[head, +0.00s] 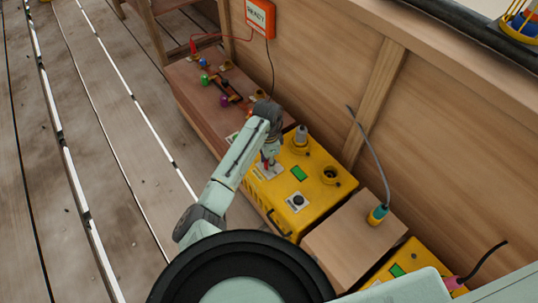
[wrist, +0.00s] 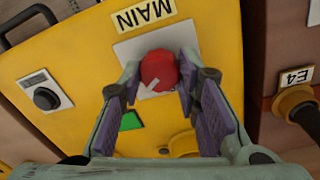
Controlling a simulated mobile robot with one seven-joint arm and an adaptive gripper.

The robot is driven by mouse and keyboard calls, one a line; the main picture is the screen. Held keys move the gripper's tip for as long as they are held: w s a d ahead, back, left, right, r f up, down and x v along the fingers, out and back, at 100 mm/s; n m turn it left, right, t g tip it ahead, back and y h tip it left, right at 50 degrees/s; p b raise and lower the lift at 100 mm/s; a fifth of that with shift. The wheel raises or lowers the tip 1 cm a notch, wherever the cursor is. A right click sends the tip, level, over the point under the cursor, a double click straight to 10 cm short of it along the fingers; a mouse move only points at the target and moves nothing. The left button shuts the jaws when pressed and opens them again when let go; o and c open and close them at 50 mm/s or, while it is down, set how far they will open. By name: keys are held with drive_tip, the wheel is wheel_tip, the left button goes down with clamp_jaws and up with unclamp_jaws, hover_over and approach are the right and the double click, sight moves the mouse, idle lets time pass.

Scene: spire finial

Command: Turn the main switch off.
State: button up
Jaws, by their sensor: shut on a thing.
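The main switch is a red knob (wrist: 157,71) with a white pointer mark, on a pale plate beside the MAIN label (wrist: 143,14). In the wrist view the pointer slants toward the lower left. The plate is on top of a yellow box (head: 318,205), which also fills much of the wrist view (wrist: 75,65). My gripper (wrist: 160,75) is shut on the red knob, with a purple-padded finger on each side. In the head view my gripper (head: 268,160) is over the plate (head: 269,171) and my arm hides most of the knob.
The yellow box also bears a black knob (head: 296,201), a green panel (head: 299,173) and sockets (head: 331,174). A wooden block with a corded plug (head: 377,214) stands to its right. An orange READY sign (head: 260,17) hangs on the wooden wall behind. The plank floor at left is clear.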

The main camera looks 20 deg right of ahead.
sight(267, 162)
drive_tip(key=n+p, duration=0.6)
drive_tip(key=shift+s+r, duration=0.15)
drive_tip(key=n+p, duration=0.3)
drive_tip(key=n, duration=0.2)
drive_tip(key=shift+p, duration=0.3)
drive_tip(key=shift+f+n+h, duration=0.2)
drive_tip(key=shift+n+h, duration=0.1)
drive_tip(key=o, duration=1.2)
drive_tip(key=shift+c, duration=0.2)
wheel_tip(267, 162, up, 12)
drive_tip(key=shift+w+a, duration=0.25)
drive_tip(key=shift+a, duration=0.05)
